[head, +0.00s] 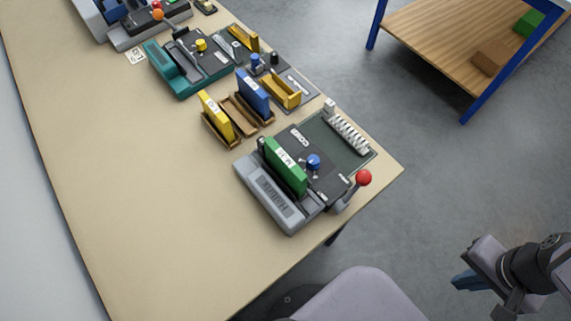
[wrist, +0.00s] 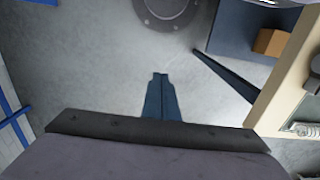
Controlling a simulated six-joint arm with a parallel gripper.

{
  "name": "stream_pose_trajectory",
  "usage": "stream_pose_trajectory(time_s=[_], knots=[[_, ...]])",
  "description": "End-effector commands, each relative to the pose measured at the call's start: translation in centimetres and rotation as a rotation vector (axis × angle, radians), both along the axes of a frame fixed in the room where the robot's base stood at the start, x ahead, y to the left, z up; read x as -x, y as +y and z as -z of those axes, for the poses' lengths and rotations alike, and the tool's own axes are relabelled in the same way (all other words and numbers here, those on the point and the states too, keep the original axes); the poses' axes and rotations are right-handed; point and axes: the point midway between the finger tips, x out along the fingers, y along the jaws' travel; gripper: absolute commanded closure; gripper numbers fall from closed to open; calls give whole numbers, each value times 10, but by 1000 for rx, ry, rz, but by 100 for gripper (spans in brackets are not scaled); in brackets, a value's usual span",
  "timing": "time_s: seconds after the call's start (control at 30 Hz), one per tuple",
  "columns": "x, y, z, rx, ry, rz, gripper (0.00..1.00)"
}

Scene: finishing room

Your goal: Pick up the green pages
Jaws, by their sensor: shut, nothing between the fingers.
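The green pages (head: 286,166) are a thick green block with a white label. They stand upright in the grey machine (head: 264,197) at the near right end of the table, next to a blue knob (head: 313,161). My gripper (head: 463,280) is at the lower right of the head view, off the table and well apart from the pages. In the wrist view its dark blue fingers (wrist: 160,84) are together, with nothing between them, above the grey floor. The pages do not show in the wrist view.
The machine has a red-ball lever (head: 363,178) and a white coil (head: 345,127). Yellow pages (head: 216,117) and blue pages (head: 253,94) stand behind it, with a teal machine (head: 180,71) beyond. The table's left side (head: 110,160) is bare. A wooden shelf (head: 440,40) stands apart.

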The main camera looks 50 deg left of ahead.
Motion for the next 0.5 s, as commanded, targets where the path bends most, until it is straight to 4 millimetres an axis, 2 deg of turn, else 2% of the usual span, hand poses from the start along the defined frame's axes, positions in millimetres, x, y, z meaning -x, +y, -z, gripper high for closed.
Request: stream_pose_trajectory(time_s=[0.3,0.33,0.47,0.5], knots=[[0,0,0,0,0,0,100],[0,0,0,0,0,0,98],[0,0,0,0,0,0,67],[0,0,0,0,0,0,64]])
